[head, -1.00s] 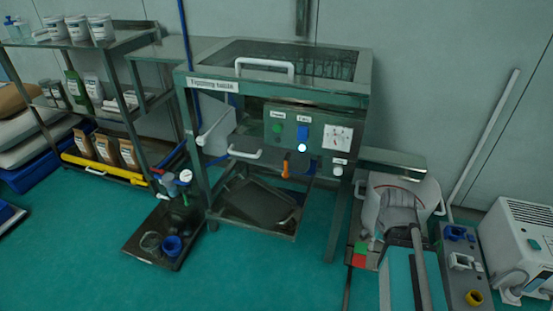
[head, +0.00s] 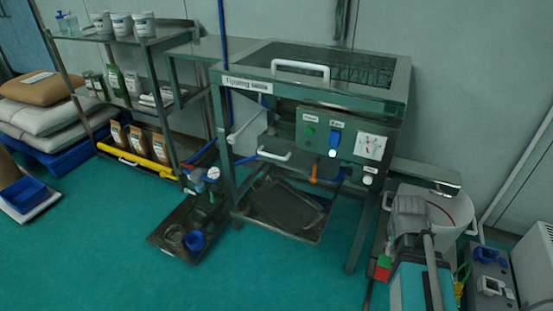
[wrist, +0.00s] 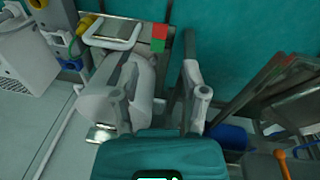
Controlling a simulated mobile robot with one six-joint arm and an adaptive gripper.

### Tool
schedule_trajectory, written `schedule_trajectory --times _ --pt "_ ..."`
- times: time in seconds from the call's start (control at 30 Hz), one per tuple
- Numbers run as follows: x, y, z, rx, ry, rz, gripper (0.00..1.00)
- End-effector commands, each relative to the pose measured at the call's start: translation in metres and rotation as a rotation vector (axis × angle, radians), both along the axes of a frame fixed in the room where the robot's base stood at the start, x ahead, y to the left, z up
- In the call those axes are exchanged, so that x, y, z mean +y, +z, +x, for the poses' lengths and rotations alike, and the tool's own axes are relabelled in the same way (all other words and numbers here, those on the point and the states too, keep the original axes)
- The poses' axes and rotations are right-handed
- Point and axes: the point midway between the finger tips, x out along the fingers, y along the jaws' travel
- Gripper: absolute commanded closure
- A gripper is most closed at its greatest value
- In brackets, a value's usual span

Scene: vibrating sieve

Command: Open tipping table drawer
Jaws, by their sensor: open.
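The tipping table (head: 240,96) is a green-grey metal frame with a name label, standing mid-view in the head view. Its drawer front (head: 290,146) sits below the top, left of the control panel, with a white bar handle (head: 275,155). The drawer looks shut, though its edges are dark. A larger white handle (head: 300,68) is on the table's top. My gripper (wrist: 162,78) is open and empty in the wrist view, pointing at floor-level equipment. It is apart from the drawer, to the right of the table in the head view.
The control panel (head: 340,135) has green and blue buttons and a dial. An orange handle (head: 314,182) hangs below it. A tray with a blue cup (head: 195,240) lies on the floor by the table's left leg. A white bucket (head: 448,212) stands at right. Teal floor (head: 110,265) is open in front.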

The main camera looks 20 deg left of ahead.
Motion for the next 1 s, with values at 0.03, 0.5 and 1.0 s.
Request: schedule_trajectory --times 0.03,0.5,1.0 --pt "0.009 -0.004 0.012 -0.019 0.032 -0.032 0.43" --pt "0.103 -0.003 0.094 -0.242 0.352 -0.350 0.43" --pt "0.262 0.022 0.147 -0.531 0.729 -0.652 0.43"
